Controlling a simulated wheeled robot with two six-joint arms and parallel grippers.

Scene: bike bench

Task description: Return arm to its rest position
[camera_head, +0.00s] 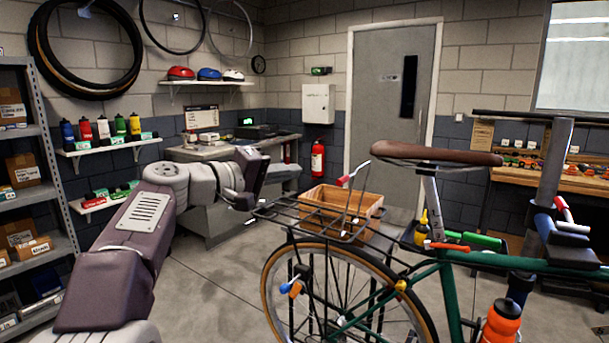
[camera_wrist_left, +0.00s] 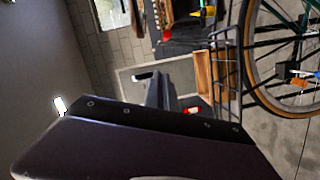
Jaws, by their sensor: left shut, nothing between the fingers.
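My left arm reaches in from the lower left in the head view, bent at the elbow. Its left gripper (camera_head: 286,171) is shut and empty, held in the air to the left of the bike's rear rack (camera_head: 285,214). In the left wrist view, the gripper's grey fingers (camera_wrist_left: 161,93) stick out past the dark edge of the gripper body. My right gripper is not in view.
A green bike (camera_head: 447,290) with a brown saddle (camera_head: 437,153) fills the right, next to a repair stand (camera_head: 553,175). A metal shelf (camera_head: 52,160) with boxes stands at the left. A workbench (camera_head: 200,153) is behind the arm. Floor shows between arm and bike.

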